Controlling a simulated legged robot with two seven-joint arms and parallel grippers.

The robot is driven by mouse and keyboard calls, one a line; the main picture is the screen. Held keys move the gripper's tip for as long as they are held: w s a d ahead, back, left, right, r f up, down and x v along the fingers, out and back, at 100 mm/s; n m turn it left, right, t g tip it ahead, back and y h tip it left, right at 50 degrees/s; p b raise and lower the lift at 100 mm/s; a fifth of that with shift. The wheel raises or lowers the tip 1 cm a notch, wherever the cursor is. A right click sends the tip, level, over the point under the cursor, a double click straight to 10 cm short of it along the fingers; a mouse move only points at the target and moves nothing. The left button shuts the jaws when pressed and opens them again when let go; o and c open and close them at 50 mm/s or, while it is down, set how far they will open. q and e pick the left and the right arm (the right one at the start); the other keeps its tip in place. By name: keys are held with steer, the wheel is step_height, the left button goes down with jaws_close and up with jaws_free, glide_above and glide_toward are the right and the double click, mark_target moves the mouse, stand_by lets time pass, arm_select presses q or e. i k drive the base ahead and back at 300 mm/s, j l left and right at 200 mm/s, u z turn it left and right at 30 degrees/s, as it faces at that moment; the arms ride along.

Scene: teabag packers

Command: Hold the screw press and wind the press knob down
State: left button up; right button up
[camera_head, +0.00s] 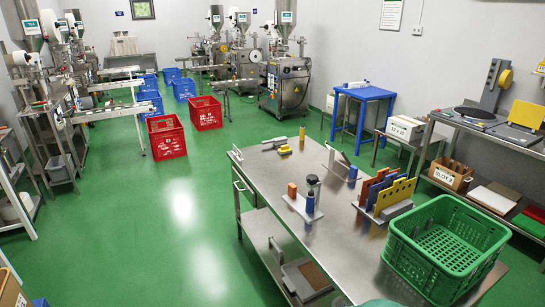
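On the steel table (262,185) stands a small fixture with a flat pale base plate (298,208). A dark round knob (313,180) tops its upright post, and I take this to be the screw press and its press knob. A blue cylinder (310,204) and an orange block (292,190) stand at the fixture. The knob sits above the base, but I cannot tell how far it is wound. Neither of my grippers is in view, and nothing touches the fixture.
Behind the fixture is a metal bracket with a blue cylinder (352,173). To its right are a rack of coloured plates (384,194) and a green crate (443,248). Yellow (285,150) and grey tools lie at the far end. The table's left part is mostly clear.

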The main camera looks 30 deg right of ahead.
mark_target(312, 179)
steer(key=i+z, duration=0.15)
steer(key=i, duration=0.35)
steer(key=i+j+z, duration=0.15)
steer(key=i, duration=0.3)
steer(key=i+j+z, duration=0.15)
steer(key=i, duration=0.35)
steer(key=i+j+z, duration=0.15)
steer(key=i, duration=0.3)
